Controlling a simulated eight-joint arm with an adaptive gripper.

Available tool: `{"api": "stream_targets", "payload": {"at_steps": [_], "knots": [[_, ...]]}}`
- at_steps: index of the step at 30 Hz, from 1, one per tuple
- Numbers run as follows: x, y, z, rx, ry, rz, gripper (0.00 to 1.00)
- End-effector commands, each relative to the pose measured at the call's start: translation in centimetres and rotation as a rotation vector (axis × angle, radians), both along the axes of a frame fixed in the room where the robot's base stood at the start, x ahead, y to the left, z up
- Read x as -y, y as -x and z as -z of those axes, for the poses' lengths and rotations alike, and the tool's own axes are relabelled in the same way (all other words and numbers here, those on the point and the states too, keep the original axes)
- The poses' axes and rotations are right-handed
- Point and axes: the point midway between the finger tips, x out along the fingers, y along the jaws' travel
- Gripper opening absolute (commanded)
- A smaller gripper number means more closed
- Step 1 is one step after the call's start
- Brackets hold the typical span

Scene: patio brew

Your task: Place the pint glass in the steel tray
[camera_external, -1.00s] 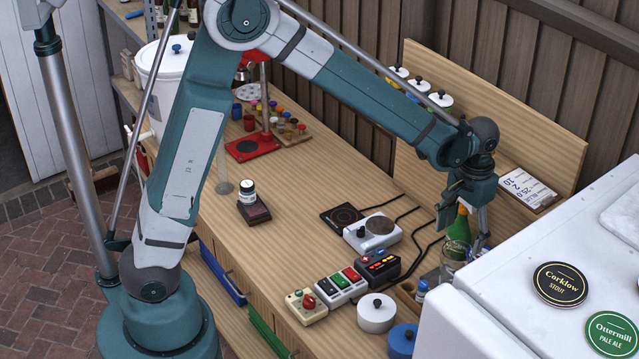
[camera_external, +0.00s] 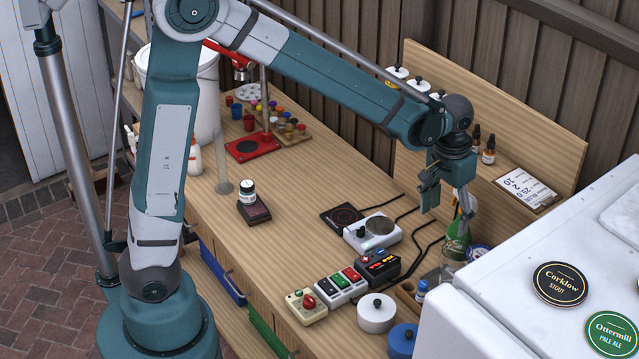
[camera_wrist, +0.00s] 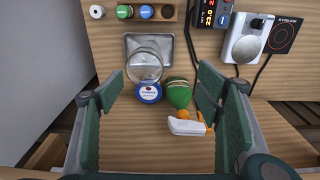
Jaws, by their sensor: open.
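The clear pint glass (camera_wrist: 144,66) shows from above in the wrist view. It overlaps the near left part of the shallow steel tray (camera_wrist: 164,44) and appears to stand inside it, though its base is hard to make out. In the external view the glass (camera_external: 451,266) is upright behind the white cabinet's edge, and the tray is hidden there. My gripper (camera_external: 447,204) is open and empty, raised above and apart from the glass. In the wrist view its fingers (camera_wrist: 157,98) are spread wide, with the glass beyond them.
A green spray bottle (camera_wrist: 178,94) and a round blue-labelled tin (camera_wrist: 149,93) stand close to the glass. A white cabinet (camera_external: 500,300) blocks the near right.

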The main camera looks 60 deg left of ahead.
Motion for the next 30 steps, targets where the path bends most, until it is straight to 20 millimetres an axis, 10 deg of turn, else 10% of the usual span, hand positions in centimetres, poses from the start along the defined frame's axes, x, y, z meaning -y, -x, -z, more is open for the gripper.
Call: {"api": "stream_targets", "payload": {"at_steps": [30], "knots": [[-10.0,12.8,-10.4,0.246,0.031,0.0,0.65]]}}
